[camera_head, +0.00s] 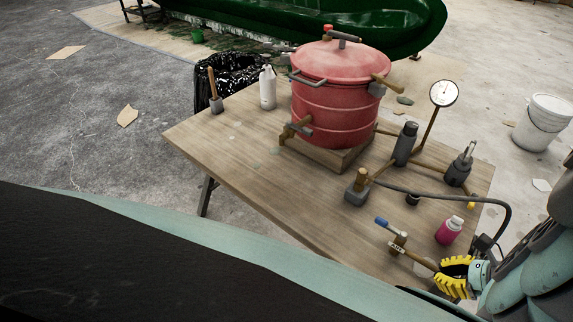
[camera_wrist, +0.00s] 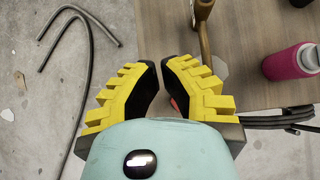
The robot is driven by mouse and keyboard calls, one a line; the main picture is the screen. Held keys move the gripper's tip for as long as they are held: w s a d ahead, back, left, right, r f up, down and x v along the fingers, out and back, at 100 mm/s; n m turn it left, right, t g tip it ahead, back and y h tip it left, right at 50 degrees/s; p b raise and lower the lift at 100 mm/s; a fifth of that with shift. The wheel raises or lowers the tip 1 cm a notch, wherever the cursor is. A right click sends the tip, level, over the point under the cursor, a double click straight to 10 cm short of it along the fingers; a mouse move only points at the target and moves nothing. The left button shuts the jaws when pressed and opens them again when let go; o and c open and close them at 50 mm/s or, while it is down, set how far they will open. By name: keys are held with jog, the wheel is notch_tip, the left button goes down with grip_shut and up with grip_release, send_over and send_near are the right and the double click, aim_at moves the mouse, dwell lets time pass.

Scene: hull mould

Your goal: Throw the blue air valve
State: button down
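The air valve (camera_head: 398,243) is a brass fitting with a blue lever (camera_head: 382,222), near the front edge of the wooden table. A small label is on its body. My gripper (camera_head: 442,274) has yellow ridged fingers and is just right of the valve, apart from the blue lever. In the wrist view my gripper (camera_wrist: 161,76) is open, with a gap between the fingertips and nothing held. A brass pipe (camera_wrist: 204,40) shows just beyond the right finger there. The blue lever is not visible in the wrist view.
A pink bottle (camera_head: 448,231) stands close to my gripper; it also shows in the wrist view (camera_wrist: 291,63). A black hose (camera_head: 470,200) curves past the table's right side. A red pot (camera_head: 338,100), a gauge (camera_head: 444,93) and brass fittings stand farther back. The table's left front is clear.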

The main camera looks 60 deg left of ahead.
jog(key=w+d+r+t+h+p, duration=0.3)
jog(key=w+d+r+t+p, duration=0.3)
jog(key=w+r+p, duration=0.3)
jog(key=shift+w+r+n+t+h+p, duration=0.3)
jog(key=shift+w+n+t+p, duration=0.1)
jog(key=shift+w+p, duration=0.5)
